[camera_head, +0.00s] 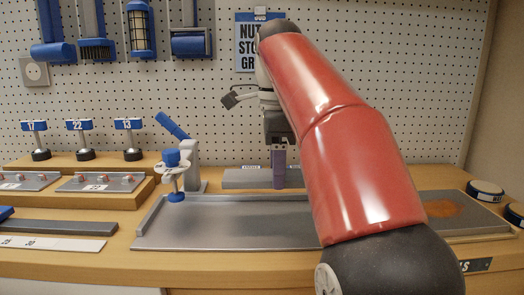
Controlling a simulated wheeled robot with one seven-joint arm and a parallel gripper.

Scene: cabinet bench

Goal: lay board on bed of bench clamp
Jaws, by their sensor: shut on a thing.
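My gripper (278,143) points down over the back of the bench, right of the bench clamp, and is shut on a narrow purple-grey piece (279,170), which looks like the board seen upright. Its lower end is near the grey block behind the tray; I cannot tell whether it touches anything. The bench clamp (192,165) stands at the left back, with a blue lever tilted up to the left and a blue-tipped spindle. A wide grey tray-like bed (225,225) with a raised rim lies in front of it, looking empty; my red arm hides its right part.
A long grey block (240,178) with small labels stands behind the bed. At left are numbered blue-topped stands (84,139), grey plates (95,183) and a dark bar (60,227). At right are a stained grey plate (455,210) and round blue-rimmed tins (485,190). Tools hang on the pegboard.

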